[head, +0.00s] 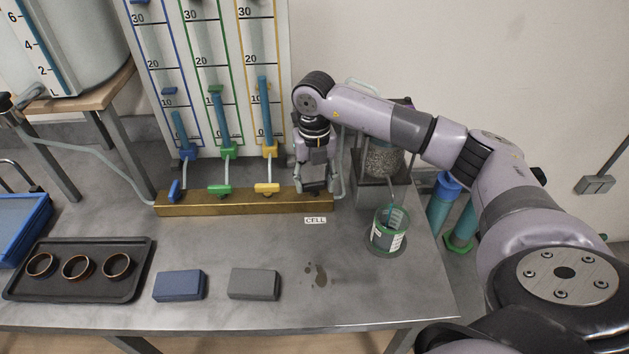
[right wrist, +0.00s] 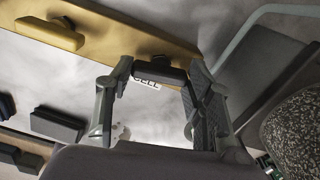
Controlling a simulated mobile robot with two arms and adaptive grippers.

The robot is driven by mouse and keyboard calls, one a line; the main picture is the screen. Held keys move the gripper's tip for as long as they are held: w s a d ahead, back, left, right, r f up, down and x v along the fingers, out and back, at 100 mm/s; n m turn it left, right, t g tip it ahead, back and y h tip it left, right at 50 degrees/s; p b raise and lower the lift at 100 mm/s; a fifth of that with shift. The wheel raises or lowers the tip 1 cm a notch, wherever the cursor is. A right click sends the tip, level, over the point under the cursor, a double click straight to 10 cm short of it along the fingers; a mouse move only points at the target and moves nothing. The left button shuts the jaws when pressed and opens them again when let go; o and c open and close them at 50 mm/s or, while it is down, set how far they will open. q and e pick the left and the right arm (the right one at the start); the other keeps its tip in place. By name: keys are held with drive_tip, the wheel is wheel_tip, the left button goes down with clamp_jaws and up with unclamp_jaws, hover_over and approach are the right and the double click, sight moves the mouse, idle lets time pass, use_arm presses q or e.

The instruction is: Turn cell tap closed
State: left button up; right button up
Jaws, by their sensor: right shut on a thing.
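The cell tap is at the right end of the brass manifold bar (head: 300,203), behind the white CELL label (head: 315,220). My right gripper (head: 314,188) points down over it and hides its handle in the head view. In the right wrist view the dark tap handle (right wrist: 160,73) sits between the two fingertips and lies roughly along the bar. My right gripper is shut on this handle. My left gripper is not in view.
Blue (head: 174,190), green (head: 219,191) and yellow (head: 267,188) tap handles stand left along the bar. A green-rimmed beaker (head: 388,238) stands right. Blue (head: 179,286) and grey (head: 254,284) blocks and a black tray (head: 60,290) lie in front. A small wet patch marks the bench.

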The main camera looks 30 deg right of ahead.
sight(314, 183)
drive_tip(key=shift+m, duration=1)
drive_tip(key=shift+r, duration=0.1)
drive_tip(key=o, duration=1.2)
drive_tip(key=shift+c, duration=0.2)
wheel_tip(314, 183, up, 12)
